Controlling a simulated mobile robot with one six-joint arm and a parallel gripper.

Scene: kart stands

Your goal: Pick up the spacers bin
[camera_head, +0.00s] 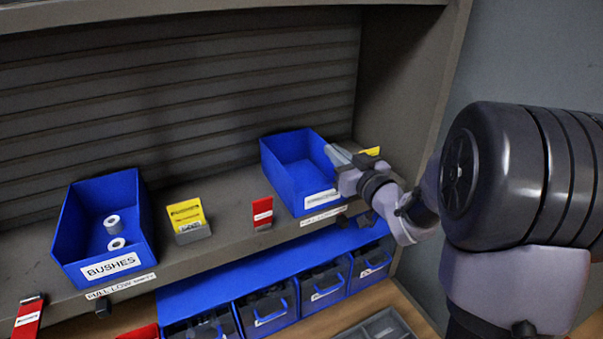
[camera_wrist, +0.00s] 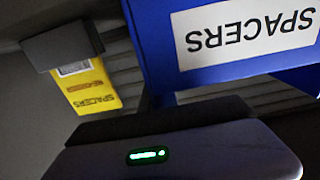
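The spacers bin (camera_head: 288,170) is a blue open-topped bin on the right part of the shelf in the head view. Its inside looks empty from here. In the wrist view its front with the white SPACERS label (camera_wrist: 245,28) shows upside down and close. My gripper (camera_head: 338,156) is at the bin's right side, near the top of its right wall. In the wrist view only the dark gripper body with a green light shows, and the fingertips are hidden. I cannot tell whether the fingers touch or grip the wall.
A blue BUSHES bin (camera_head: 76,235) with white bushes stands on the left of the shelf. A yellow card (camera_head: 187,216) and a red card (camera_head: 262,212) sit between the bins. A yellow SPACERS card (camera_wrist: 92,88) is beside the bin. Several blue bins (camera_head: 268,311) stand below.

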